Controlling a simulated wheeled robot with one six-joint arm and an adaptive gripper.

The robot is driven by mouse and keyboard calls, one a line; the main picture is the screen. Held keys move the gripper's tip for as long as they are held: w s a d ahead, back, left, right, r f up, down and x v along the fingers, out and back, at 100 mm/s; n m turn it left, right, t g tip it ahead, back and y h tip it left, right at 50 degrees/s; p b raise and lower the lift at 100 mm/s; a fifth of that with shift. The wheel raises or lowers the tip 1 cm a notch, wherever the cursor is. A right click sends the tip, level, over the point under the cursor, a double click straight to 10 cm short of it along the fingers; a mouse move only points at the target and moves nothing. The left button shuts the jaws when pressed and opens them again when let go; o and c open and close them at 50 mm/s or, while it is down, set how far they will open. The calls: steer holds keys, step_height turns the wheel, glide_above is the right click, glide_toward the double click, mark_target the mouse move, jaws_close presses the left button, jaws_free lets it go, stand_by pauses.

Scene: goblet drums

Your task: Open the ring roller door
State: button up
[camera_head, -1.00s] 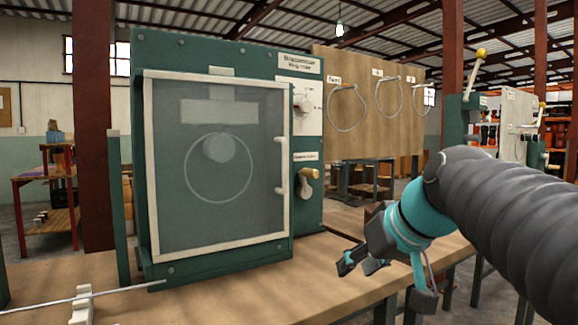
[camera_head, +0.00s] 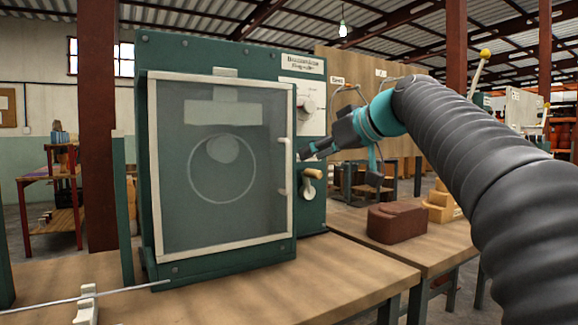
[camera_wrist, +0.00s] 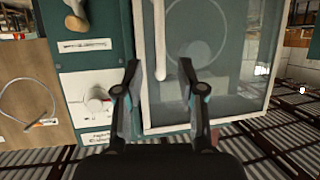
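The ring roller (camera_head: 230,55) is a green cabinet on the bench. Its white-framed glass door (camera_head: 165,190) is shut, with a ring visible behind the pane. The door's white vertical handle (camera_head: 287,167) is on its right side. My gripper (camera_head: 304,152) is just right of the handle, pointing left towards it. In the wrist view, which is upside down, my gripper (camera_wrist: 160,72) has its two fingers apart. The handle (camera_wrist: 159,40) lies between them in the picture, with its end near the fingertips. I cannot tell whether they touch.
Right of the door, the cabinet carries a knob (camera_head: 306,108) and a wooden-tipped lever (camera_head: 311,180), close to my gripper. A brown block (camera_head: 396,222) sits on the bench at right. A thin rod (camera_head: 60,303) lies at front left. The bench before the door is clear.

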mark_target(290, 164)
steer(key=x, duration=0.9)
steer(key=shift+a+f+p, duration=0.1)
steer(key=shift+a+p, duration=0.05)
steer(key=shift+p, duration=0.15)
jaws_close()
